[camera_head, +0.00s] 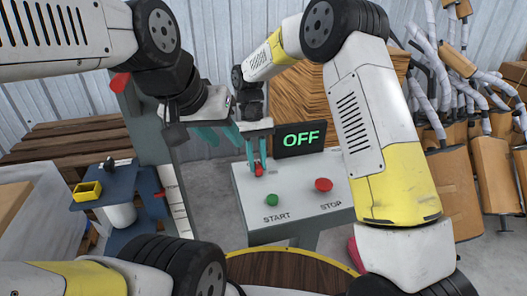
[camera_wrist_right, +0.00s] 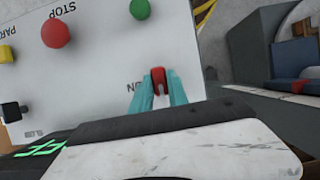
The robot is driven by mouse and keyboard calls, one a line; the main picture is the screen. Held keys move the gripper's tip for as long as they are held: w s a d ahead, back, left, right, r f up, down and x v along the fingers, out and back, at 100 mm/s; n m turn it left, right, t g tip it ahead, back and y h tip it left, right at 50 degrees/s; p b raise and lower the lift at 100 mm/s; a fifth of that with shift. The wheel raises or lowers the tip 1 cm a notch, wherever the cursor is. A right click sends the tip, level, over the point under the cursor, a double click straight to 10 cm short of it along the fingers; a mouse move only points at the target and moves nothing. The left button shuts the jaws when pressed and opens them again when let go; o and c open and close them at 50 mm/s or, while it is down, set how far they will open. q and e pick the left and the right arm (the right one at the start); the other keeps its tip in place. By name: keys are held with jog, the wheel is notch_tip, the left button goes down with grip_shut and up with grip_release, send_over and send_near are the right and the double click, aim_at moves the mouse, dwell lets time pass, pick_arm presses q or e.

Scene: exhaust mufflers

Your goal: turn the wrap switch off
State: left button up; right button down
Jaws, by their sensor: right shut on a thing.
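The wrap switch (camera_head: 259,171) is a small red lever on the top of a light grey control panel (camera_head: 295,183). My right gripper (camera_head: 256,160) reaches down to it with its teal fingers shut around it. The right wrist view also shows the red switch (camera_wrist_right: 158,77) between the fingertips, near an upside-down "ON" label. A dark display (camera_head: 300,139) behind the panel reads "OFF" in green. My left gripper (camera_head: 221,137) hangs to the left, above the panel's left side, with its teal fingers apart and nothing visible between them.
A green START button (camera_head: 271,200) and a red STOP button (camera_head: 323,185) sit close in front of the switch. Mufflers (camera_head: 493,172) hang at the right. My two grippers are close together.

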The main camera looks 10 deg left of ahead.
jog(key=shift+w, duration=0.1)
jog(key=c, duration=1.3)
grip_release()
jog(key=shift+r, duration=0.1)
jog(key=v, duration=0.7)
jog(key=shift+w+r, duration=0.1)
jog(key=shift+r, duration=0.15)
